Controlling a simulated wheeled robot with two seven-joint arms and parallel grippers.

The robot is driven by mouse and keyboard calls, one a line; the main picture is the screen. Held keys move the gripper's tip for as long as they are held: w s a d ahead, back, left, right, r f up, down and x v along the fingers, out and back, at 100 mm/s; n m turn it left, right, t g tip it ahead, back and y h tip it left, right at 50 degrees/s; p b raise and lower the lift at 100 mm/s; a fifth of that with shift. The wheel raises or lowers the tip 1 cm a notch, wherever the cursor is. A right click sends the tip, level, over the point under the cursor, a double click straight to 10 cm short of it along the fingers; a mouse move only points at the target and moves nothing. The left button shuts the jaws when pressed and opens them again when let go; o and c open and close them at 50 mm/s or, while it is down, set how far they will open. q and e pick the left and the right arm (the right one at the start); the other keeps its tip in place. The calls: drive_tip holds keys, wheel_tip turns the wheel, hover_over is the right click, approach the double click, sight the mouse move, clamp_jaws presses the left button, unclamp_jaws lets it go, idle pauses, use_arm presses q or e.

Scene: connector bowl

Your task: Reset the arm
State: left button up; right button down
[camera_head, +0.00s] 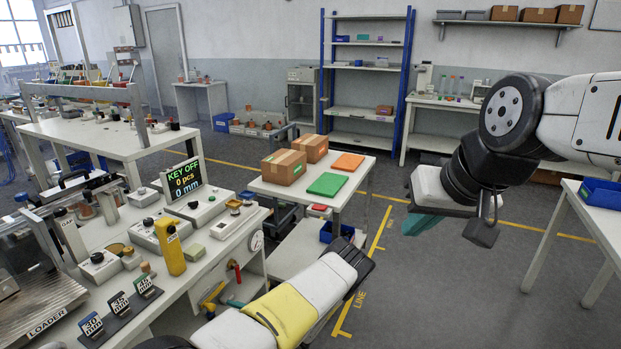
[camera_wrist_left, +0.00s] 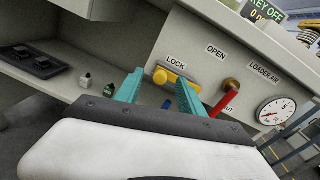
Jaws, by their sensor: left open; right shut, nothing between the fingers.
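My left gripper (camera_wrist_left: 159,77) is open in the left wrist view, its two teal fingers apart. It faces the yellow LOCK handle (camera_wrist_left: 170,78) on the bench's front panel; I cannot tell whether they touch. In the head view my left arm reaches in from the bottom, and a teal finger of the left gripper (camera_head: 233,303) shows beside the bench front, partly hidden by the arm. My right gripper (camera_head: 424,222) hangs at the right over the floor, shut and empty, clear of the tables.
The panel also carries a red lever (camera_wrist_left: 228,97) and a pressure gauge (camera_wrist_left: 276,110). The bench holds a KEY OFF display (camera_head: 184,179) and a yellow device (camera_head: 170,246). A small table (camera_head: 335,196) with cartons and a table at the far right (camera_head: 575,208) flank open floor.

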use_arm(q)
drive_tip(key=s+d+r+n+g+h, duration=0.2)
drive_tip(key=r+n+h, duration=0.25)
drive_tip(key=r, duration=0.55)
drive_tip(key=s+d+r+n+g+h, duration=0.25)
drive_tip(key=r+n, duration=0.25)
drive_tip(key=r, duration=0.4)
drive_tip(key=s+d+r+n+g+h, duration=0.1)
drive_tip(key=d+r+n+g+h, duration=0.3)
drive_tip(key=r, duration=0.6)
drive_tip(key=s+d+r+n+t+h, duration=0.2)
drive_tip(key=s+r, duration=0.5)
drive_tip(key=r, duration=0.4)
drive_tip(key=s+d+r+n+t+h, duration=0.3)
drive_tip(key=s+r+t+h, duration=0.3)
drive_tip(key=r, duration=0.5)
drive_tip(key=s+d+t, duration=0.1)
drive_tip(key=s, duration=0.1)
drive_tip(key=shift+s+d, duration=0.3)
drive_tip(key=shift+d, duration=0.1)
